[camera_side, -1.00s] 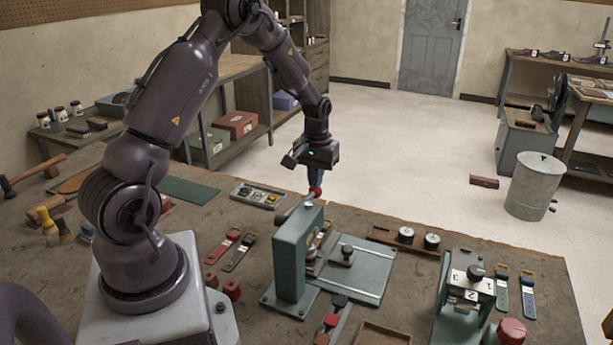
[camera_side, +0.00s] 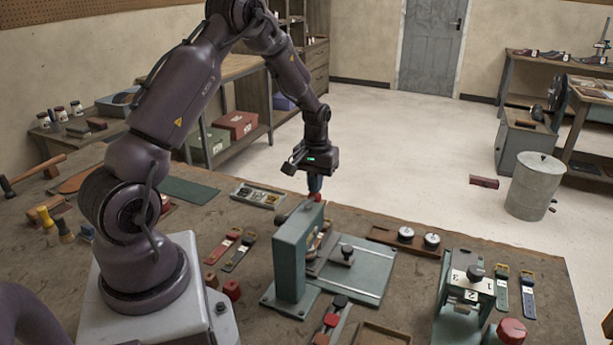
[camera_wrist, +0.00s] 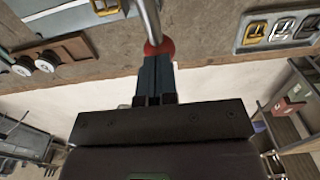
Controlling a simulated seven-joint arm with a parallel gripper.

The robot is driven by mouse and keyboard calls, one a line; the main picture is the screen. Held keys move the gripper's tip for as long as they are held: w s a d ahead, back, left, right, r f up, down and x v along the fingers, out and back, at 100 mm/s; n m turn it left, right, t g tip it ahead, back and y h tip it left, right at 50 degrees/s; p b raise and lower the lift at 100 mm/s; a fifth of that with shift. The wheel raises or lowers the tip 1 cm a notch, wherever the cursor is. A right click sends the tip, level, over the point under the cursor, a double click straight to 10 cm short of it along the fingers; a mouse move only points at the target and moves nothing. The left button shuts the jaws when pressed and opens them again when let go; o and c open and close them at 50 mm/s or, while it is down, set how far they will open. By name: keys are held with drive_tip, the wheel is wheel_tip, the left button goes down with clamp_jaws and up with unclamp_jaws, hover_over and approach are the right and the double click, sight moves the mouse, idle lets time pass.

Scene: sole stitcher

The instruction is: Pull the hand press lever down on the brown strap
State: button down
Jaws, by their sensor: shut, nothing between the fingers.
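The hand press (camera_side: 292,255) is a green upright frame on a flat base on the bench. Its lever ends in a red ball knob (camera_side: 317,197), just behind the frame's top. In the wrist view the red knob (camera_wrist: 159,48) sits on a metal lever rod (camera_wrist: 149,18). My gripper (camera_side: 314,184) points down above the knob. Its fingers (camera_wrist: 155,72) are shut with nothing between them, and the tips appear to touch the knob. I cannot clearly make out a brown strap at the press; the frame hides part of that area.
A red and a green strap (camera_side: 239,252) lie left of the press. A tray of buckles (camera_side: 257,195) lies behind. A wooden tray with two round dials (camera_side: 405,234) and a second green device (camera_side: 466,290) stand to the right. Red spools (camera_side: 232,290) stand near my base.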

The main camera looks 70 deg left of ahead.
wheel_tip(320, 180, up, 13)
idle(1.4)
drive_tip(key=shift+s, duration=0.1)
drive_tip(key=s+d+r+m+t, duration=0.2)
drive_tip(key=s+d+r+m, duration=0.2)
drive_tip(key=s+d, duration=0.4)
drive_tip(key=s+d+r+m+t, duration=0.3)
drive_tip(key=s+d+r+m, duration=0.2)
drive_tip(key=d, duration=1)
drive_tip(key=s+r, duration=0.2)
drive_tip(key=s, duration=0.1)
drive_tip(key=shift+s+d+r+t, duration=0.2)
drive_tip(key=shift+d+r+t, duration=0.05)
drive_tip(key=shift+d+t, duration=0.05)
